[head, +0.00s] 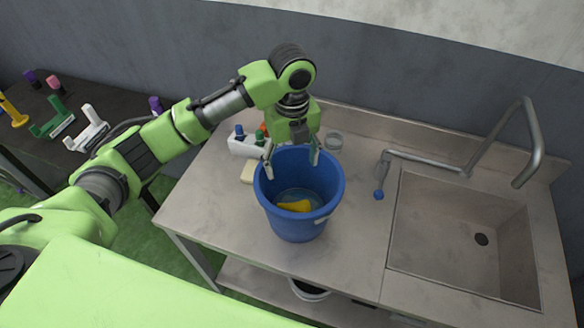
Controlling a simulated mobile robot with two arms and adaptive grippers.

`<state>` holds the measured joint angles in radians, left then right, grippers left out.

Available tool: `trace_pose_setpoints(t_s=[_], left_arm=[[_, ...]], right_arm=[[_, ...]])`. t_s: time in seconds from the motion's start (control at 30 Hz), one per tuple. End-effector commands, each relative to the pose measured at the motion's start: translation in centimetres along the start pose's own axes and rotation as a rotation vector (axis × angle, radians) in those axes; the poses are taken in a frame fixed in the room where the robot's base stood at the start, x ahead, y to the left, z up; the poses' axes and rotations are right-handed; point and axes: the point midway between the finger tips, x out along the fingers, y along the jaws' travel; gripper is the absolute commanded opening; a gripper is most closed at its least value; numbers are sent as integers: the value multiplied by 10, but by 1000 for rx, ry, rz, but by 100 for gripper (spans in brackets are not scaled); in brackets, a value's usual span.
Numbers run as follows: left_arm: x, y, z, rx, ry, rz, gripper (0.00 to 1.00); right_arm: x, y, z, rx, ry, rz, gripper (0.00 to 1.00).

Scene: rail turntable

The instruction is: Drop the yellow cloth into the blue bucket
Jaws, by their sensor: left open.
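The blue bucket (298,222) stands upright on the steel counter, left of the sink. The yellow cloth (294,206) lies inside the bucket, at its bottom, and part of it may be hidden by the bucket's wall. My left gripper (291,160) is over the back part of the bucket's rim, with its fingers spread apart and nothing between them. The cloth is below the gripper and apart from it. My right gripper is not in view.
A sink (470,240) with a bent tap (440,165) takes up the right of the counter (350,240). A white holder (243,148) with small bottles and a pale block (247,174) sit behind the bucket to the left. A dark table (60,150) with coloured tools stands at far left.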

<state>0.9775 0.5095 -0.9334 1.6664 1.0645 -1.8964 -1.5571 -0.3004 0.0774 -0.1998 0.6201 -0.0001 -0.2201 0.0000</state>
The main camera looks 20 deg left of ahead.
Motion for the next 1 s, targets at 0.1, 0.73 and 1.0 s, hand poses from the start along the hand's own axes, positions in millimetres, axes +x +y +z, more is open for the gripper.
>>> trace_pose_setpoints(t_s=[0.1, 0.73, 1.0], left_arm=[[-6, 0, 0, 1, -1, -1, 67], [-52, -1, 1, 1, -4, -4, 67], [-102, 0, 1, 0, -5, -1, 67]], right_arm=[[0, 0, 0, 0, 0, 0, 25], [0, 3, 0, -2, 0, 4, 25], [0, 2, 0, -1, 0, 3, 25]])
